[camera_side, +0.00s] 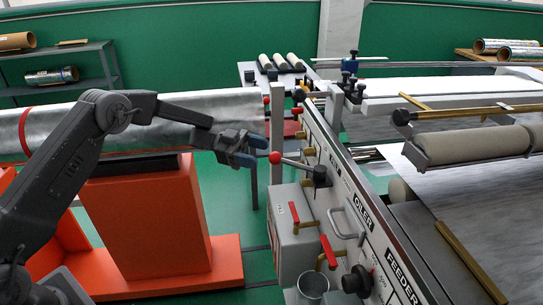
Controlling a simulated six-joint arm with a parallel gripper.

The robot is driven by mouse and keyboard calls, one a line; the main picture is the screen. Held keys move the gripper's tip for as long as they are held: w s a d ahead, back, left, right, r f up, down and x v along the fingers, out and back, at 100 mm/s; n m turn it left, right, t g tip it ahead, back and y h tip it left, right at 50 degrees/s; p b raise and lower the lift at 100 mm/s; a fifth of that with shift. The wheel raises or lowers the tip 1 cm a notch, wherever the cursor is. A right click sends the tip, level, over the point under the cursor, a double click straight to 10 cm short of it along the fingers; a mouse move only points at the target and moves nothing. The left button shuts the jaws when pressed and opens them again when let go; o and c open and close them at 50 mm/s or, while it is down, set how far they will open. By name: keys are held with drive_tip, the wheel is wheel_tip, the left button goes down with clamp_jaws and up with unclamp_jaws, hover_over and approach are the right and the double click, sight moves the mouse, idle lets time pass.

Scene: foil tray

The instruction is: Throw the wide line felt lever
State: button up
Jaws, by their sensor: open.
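A lever with a red ball knob (275,157) and a pale rod sticks out to the left from a dark pivot (319,176) on the grey machine panel (345,205). Two levers with red handles, an upper one (294,213) and a lower one (328,246), sit further down the panel's front. I cannot tell from the labels which of them is the wide line felt lever. My gripper (252,150), with blue fingertips, is open and empty. In the picture it is just left of the red ball knob; I cannot tell the gap in depth.
An orange stand (150,220) is below my arm, with a long silver roll (190,108) behind it. A grey post (277,125) rises beside the knob. A metal cup (312,287) and a grey box (292,245) are low on the machine. Rollers (475,145) are at right.

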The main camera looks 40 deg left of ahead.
drive_tip(key=v, duration=0.7)
drive_tip(key=shift+a, duration=0.35)
drive_tip(key=shift+r, duration=0.1)
drive_tip(key=w+d+r+n+t+y, duration=0.1)
drive_tip(key=w+r+n+t+y, duration=0.15)
drive_tip(key=r+t, duration=0.35)
drive_tip(key=w+d+r+n+t+y, duration=0.1)
drive_tip(key=w+r+n+t+y, duration=0.2)
drive_tip(key=r, duration=0.5)
drive_tip(key=s+a+r+n+t+y, duration=0.1)
drive_tip(key=s+r+n+t+y, duration=0.3)
drive_tip(key=s+r+n+y, duration=0.5)
drive_tip(key=s+d+f+n+g+y, duration=0.1)
drive_tip(key=s+f+g, duration=0.2)
drive_tip(key=s, duration=0.7)
drive_tip(key=s+d+f+n+g+y, duration=0.1)
drive_tip(key=s+f+g, duration=0.3)
drive_tip(key=s, duration=0.6)
drive_tip(key=s+d+f+n+g+y, duration=0.1)
drive_tip(key=s+d+f+g, duration=0.2)
drive_tip(key=s, duration=0.8)
drive_tip(key=shift+f+g, duration=0.5)
drive_tip(key=shift+g, duration=0.1)
